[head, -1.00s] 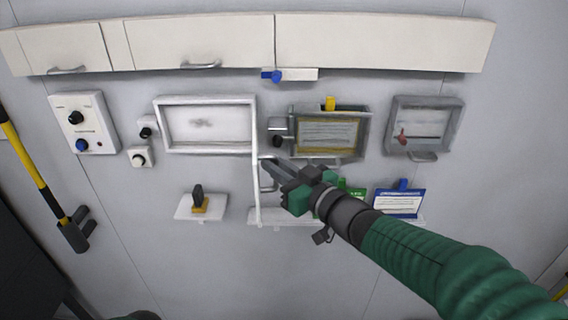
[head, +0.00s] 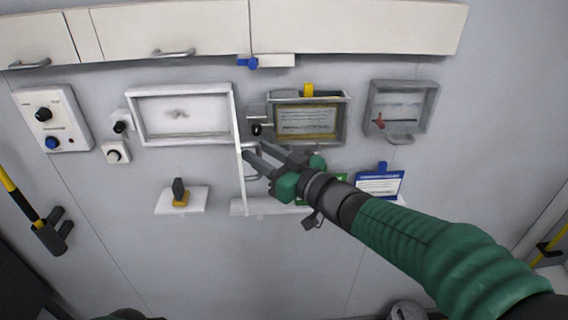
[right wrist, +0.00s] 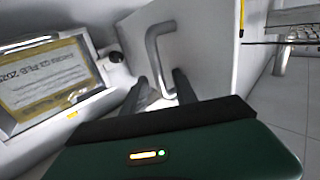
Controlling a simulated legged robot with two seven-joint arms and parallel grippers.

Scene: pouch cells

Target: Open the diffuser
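A white wall box (head: 185,142) has its door (head: 238,135) swung out from its right side, seen nearly edge-on in the head view. No label readable here names the diffuser. The door carries a bent metal handle (head: 257,174), which also shows in the right wrist view (right wrist: 151,42) on the pale door panel (right wrist: 205,35). My right gripper (head: 256,150) is open at the handle. In the right wrist view its two fingers (right wrist: 160,88) are apart, with the handle's free end between or just beyond them; contact cannot be told. My left gripper is out of view.
A grey framed box (head: 345,125) with a paper hangs right of the door, another grey box (head: 432,120) farther right. White cabinets (head: 340,28) run above. A small shelf (head: 165,200) holds a black-and-yellow item. A control panel (head: 65,105) is at left.

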